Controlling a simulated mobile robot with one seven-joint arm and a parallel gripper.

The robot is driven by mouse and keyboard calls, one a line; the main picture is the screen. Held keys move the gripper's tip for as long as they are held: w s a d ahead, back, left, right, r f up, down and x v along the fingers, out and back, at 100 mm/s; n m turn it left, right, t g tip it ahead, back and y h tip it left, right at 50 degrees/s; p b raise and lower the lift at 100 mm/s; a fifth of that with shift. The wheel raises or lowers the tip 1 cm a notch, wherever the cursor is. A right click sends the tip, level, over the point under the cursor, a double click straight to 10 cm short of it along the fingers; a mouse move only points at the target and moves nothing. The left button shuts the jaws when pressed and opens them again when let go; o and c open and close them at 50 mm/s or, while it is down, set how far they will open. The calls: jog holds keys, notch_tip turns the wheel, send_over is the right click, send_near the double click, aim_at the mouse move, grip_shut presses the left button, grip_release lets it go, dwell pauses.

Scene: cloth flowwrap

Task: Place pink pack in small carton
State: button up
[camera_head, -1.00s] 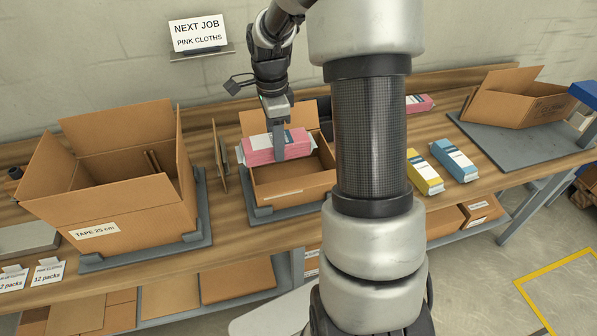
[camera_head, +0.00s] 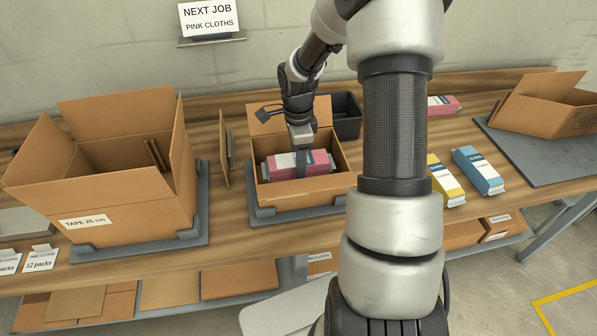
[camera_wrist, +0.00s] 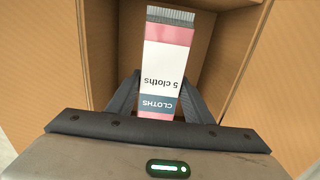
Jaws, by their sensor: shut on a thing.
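The pink pack (camera_head: 283,166) has a white and dark label and lies level inside the small carton (camera_head: 305,194), partly below its rim. My gripper (camera_head: 303,168) reaches down into the carton and is shut on the pack around its middle. In the wrist view the pack (camera_wrist: 166,65) reads "5 cloths" and sits between the two dark fingers (camera_wrist: 158,98). The carton's inner walls (camera_wrist: 232,60) show around it. Whether the pack touches the carton floor cannot be told.
A larger open carton (camera_head: 120,205) labelled "TAPE 25 cm" stands at left. A dark bin (camera_head: 347,117) is behind the small carton. Yellow (camera_head: 445,182) and blue (camera_head: 478,171) packs and another pink pack (camera_head: 443,105) lie at right. An open carton (camera_head: 540,105) stands at far right.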

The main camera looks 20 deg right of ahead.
jog(key=shift+f, duration=1.9)
jog(key=shift+f+b, duration=0.25)
jog(key=shift+b, duration=0.15)
jog(key=o, duration=1)
jog(key=shift+r, duration=0.1)
jog(key=shift+o, duration=0.2)
notch_tip(320, 180, up, 12)
jog(key=shift+r+p, duration=0.15)
jog(key=shift+p, duration=0.7)
